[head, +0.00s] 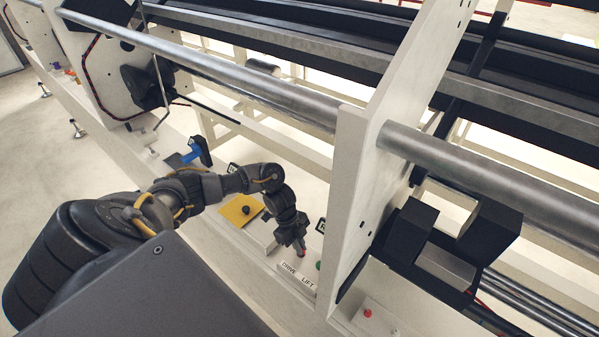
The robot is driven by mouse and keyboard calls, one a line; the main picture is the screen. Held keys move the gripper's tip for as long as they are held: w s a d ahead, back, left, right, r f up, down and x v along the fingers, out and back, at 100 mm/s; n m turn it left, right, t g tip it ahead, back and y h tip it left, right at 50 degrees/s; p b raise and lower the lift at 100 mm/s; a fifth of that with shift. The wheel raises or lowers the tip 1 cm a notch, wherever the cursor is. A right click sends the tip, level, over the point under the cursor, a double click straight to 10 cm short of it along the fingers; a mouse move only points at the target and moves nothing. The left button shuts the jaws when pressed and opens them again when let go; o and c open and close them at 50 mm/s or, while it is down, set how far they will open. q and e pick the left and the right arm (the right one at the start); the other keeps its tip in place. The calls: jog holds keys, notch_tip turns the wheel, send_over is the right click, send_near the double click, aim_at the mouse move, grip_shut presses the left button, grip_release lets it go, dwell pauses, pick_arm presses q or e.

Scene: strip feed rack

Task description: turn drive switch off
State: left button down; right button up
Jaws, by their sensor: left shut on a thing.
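The drive switch (302,254) is a small red knob behind the printed DRIVE label on a pale control panel (283,266), low in the middle of the head view. My left gripper (300,247) points down at the panel, with its fingers shut on the switch. The fingers cover most of the knob, so I cannot tell which way it is turned. A green control (318,265) sits just right of my fingers, behind the LIFT label. My right gripper does not show.
A cream upright plate (355,190) stands close to the right of my left gripper. A steel roller bar (250,80) crosses above. A yellow plate with a black knob (240,210) lies left of the panel. A red button (367,313) is beyond the upright.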

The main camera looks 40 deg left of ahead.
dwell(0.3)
pick_arm(q)
jog(key=c, duration=1.6)
grip_release()
jog(key=shift+o, duration=0.2)
jog(key=b+v, duration=0.1)
jog(key=v, duration=0.9)
jog(key=shift+a+r+b, duration=0.2)
jog(key=shift+r+b, duration=0.15)
jog(key=shift+b, duration=0.05)
jog(key=shift+f, duration=0.1)
